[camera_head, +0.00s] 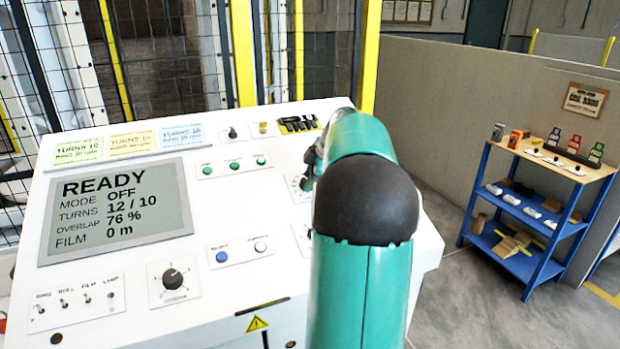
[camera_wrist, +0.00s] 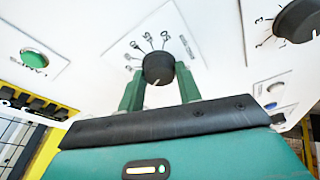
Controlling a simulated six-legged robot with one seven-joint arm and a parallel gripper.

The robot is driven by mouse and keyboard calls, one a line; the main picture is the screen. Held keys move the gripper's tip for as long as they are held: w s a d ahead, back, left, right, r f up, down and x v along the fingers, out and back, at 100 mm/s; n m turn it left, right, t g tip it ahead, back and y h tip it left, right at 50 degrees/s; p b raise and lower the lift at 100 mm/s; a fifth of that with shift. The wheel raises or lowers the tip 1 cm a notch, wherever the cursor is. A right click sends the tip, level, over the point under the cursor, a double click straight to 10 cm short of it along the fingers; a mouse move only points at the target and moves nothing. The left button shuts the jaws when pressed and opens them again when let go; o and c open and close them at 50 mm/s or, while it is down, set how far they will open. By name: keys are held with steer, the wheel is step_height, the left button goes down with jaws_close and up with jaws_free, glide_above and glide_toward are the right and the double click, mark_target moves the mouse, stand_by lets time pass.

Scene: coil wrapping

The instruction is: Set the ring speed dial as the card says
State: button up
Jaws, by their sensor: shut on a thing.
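The ring speed dial (camera_wrist: 158,68) is a dark round knob on a white plate with a printed number scale, upside down in the wrist view. My gripper (camera_wrist: 160,80) has its two green fingers closed on either side of this knob. A short pale mark shows on the knob's lower side; the exact setting is unclear. In the head view my green arm hides the gripper and most of this dial. Three cards lie along the panel's top left: a green card (camera_head: 77,148), an orange card (camera_head: 131,140) and a blue card (camera_head: 182,136).
The screen (camera_head: 115,210) reads READY, mode OFF, turns 12 / 10, overlap 76 %, film 0 m. Another knob (camera_head: 172,279) and several toggle switches (camera_head: 87,298) sit below it. A second dark knob (camera_wrist: 298,20) is near the gripped one. A shelf (camera_head: 540,205) stands right.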

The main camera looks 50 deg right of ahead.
steer(key=m+h, duration=0.1)
steer(key=m, duration=0.4)
steer(key=shift+a+m+t, duration=0.1)
steer(key=shift+m+t, duration=0.2)
steer(key=m+h, duration=0.1)
steer(key=m, duration=0.4)
steer(key=shift+a+m+h, duration=0.1)
steer(key=shift+m+h, duration=0.3)
steer(key=m+h, duration=0.1)
steer(key=m, duration=0.4)
steer(key=shift+m, duration=0.3)
steer(key=m, duration=0.2)
steer(key=m+g+h, duration=0.1)
steer(key=m, duration=0.1)
steer(key=shift+a+m+g, duration=0.1)
steer(key=shift+m+g, duration=0.2)
steer(key=o, duration=1)
steer(key=shift+c, duration=0.2)
steer(key=v, duration=1.3)
steer(key=shift+a+r, duration=0.15)
steer(key=shift+r, duration=0.2)
